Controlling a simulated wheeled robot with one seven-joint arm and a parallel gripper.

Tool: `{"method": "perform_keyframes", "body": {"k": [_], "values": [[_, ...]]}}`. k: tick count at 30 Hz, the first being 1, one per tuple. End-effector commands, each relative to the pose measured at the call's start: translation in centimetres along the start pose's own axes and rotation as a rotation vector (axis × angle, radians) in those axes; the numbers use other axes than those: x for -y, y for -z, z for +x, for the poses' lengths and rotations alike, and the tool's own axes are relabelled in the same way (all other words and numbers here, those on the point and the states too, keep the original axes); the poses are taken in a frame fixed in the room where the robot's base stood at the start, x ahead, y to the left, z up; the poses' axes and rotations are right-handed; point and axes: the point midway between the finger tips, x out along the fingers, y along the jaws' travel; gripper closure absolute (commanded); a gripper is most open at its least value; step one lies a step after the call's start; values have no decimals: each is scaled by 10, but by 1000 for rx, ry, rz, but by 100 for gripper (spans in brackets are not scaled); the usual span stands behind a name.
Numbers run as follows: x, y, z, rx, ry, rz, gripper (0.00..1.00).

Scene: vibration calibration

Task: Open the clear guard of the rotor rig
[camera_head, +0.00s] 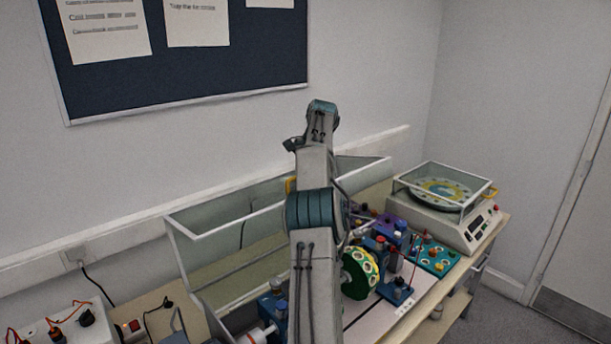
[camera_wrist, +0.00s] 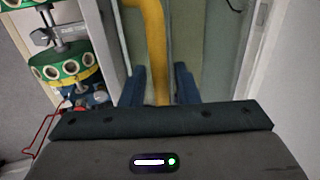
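The clear guard (camera_head: 240,213) of the rotor rig is a pale-framed transparent box. In the head view it stands swung up and back behind the rig, along the wall. The rotor (camera_head: 360,272), with green and cream discs, is uncovered in front of it, and it also shows in the wrist view (camera_wrist: 68,70). The guard's yellow handle (camera_wrist: 155,45) runs between the fingers of my gripper (camera_wrist: 160,85). The fingers are apart, with a narrow gap visible on each side of the handle. My arm hides the gripper and most of the handle in the head view.
A balance-like device with a clear cover (camera_head: 445,190) stands on the bench at right. A teal panel with knobs (camera_head: 432,258) is beside the rig. A white box with red leads (camera_head: 70,325) is at lower left. A wall and noticeboard (camera_head: 190,60) are behind.

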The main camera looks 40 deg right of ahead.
Motion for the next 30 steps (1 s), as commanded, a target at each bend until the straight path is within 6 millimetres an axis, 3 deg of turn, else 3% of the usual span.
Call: {"method": "perform_keyframes", "body": {"k": [5, 10, 20, 30], "values": [[-1, 1, -5, 1, -3, 2, 69], [0, 0, -27, -2, 0, 0, 69], [-1, -1, -51, -1, 1, -1, 69], [-40, 0, -57, -1, 1, 1, 69]]}}
